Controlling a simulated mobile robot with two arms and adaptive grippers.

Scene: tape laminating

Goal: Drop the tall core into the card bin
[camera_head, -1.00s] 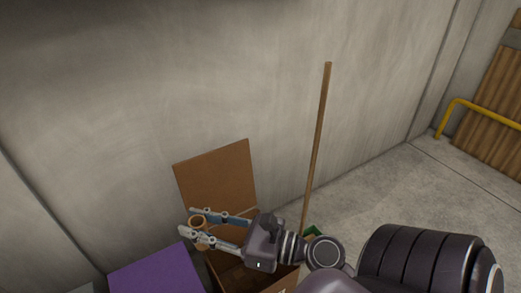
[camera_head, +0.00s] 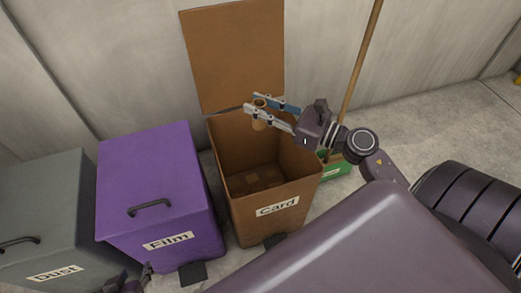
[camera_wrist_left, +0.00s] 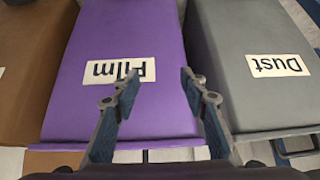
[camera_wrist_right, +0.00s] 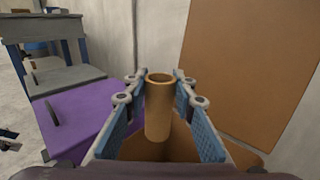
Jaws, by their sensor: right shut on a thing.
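The tall core (camera_wrist_right: 158,108) is a tan cardboard tube, upright between the fingers of my right gripper (camera_wrist_right: 156,95) in the right wrist view. In the head view my right gripper (camera_head: 262,109) is shut on the core (camera_head: 259,120), above the back part of the card bin's opening. The brown card bin (camera_head: 245,212), labelled Card, has its lid (camera_head: 235,55) raised against the wall. Some brown pieces lie on its bottom. My left gripper (camera_wrist_left: 160,85) is open and empty in the left wrist view, over the film bin's front.
The purple film bin (camera_head: 150,180) is closed, left of the card bin. The grey dust bin (camera_head: 45,205) is closed, further left. A wooden pole (camera_head: 360,75) and a green container (camera_head: 335,167) stand to the right of the card bin.

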